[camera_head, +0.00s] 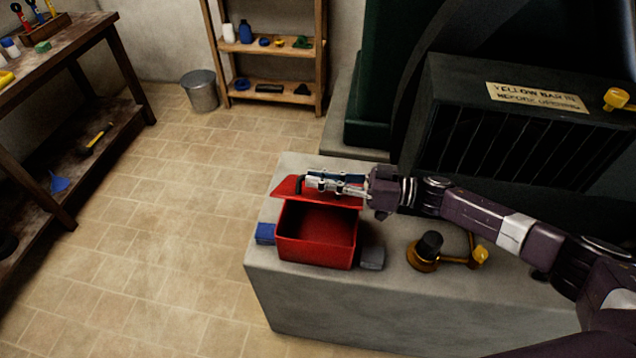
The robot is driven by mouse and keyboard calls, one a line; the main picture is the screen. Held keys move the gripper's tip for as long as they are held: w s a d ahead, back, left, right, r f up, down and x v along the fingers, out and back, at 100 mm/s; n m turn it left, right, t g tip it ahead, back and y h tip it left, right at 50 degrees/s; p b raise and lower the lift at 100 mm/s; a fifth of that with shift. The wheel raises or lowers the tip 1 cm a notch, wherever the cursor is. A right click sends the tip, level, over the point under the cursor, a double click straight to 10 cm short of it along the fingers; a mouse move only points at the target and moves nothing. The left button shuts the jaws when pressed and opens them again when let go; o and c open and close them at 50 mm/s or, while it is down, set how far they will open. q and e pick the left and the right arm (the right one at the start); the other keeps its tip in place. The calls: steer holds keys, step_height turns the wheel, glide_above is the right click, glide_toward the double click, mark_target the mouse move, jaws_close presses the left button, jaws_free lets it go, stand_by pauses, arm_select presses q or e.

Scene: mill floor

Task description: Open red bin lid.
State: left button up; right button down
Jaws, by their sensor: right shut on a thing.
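The red bin (316,250) sits on a grey stone block, and its dark red inside shows. Its red lid (345,200) is raised and tilted at the far side of the bin's opening. My right gripper (314,182) reaches in from the right, over the lid. The fingers and wrist hide part of the lid. My left gripper is not in view.
A blue block (265,233) and a grey block (372,258) flank the bin on the stone block (300,310). A brass fitting with a black knob (430,245) stands right of it. A dark slatted machine housing (500,130) rises behind.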

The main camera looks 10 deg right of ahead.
steer(key=shift+w+r, duration=0.1)
steer(key=shift+r, duration=0.1)
steer(key=c, duration=2)
jaws_free()
steer(key=shift+d+f, duration=0.1)
steer(key=shift+f, duration=0.05)
steer(key=shift+d, duration=0.15)
steer(key=v, duration=1.1)
steer(key=shift+d, duration=0.3)
